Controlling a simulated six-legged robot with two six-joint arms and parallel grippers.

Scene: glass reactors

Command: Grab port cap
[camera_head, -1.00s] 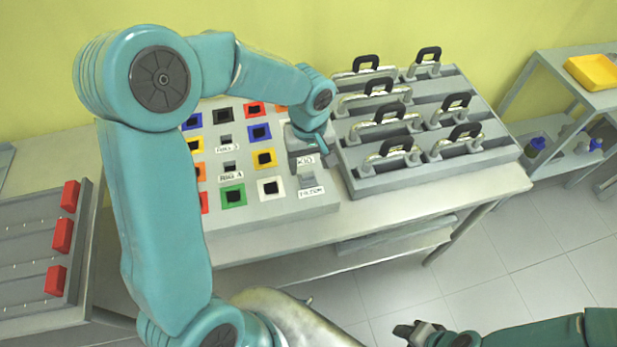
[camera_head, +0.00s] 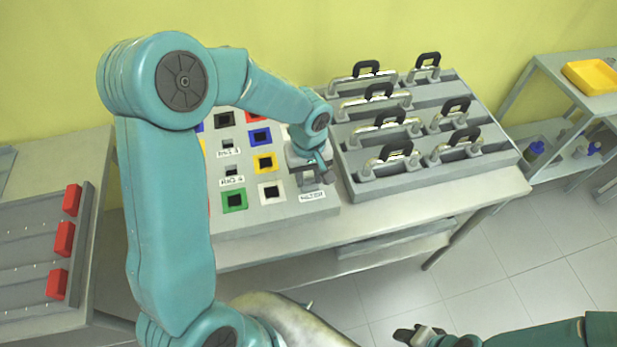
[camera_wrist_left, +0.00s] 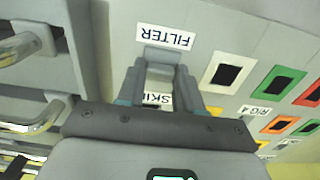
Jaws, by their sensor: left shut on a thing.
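My left gripper (camera_head: 312,178) points down at the front right corner of the grey port panel (camera_head: 290,213). It is shut on a grey port cap, which shows between the fingers in the wrist view (camera_wrist_left: 160,68). The cap is beside the FILTER label (camera_wrist_left: 165,38); whether it is still seated in the panel I cannot tell. The fingers partly cover a second label, which begins "SKI" (camera_wrist_left: 157,99). My right gripper (camera_head: 418,333) is low at the bottom of the head view, away from the table, its jaws unclear.
The panel has several coloured square ports, such as a white one (camera_head: 271,192) and a green one (camera_head: 234,201). A grey rack (camera_head: 440,178) with several black-handled items stands close on the right. A tray with red blocks (camera_head: 64,240) is at the left.

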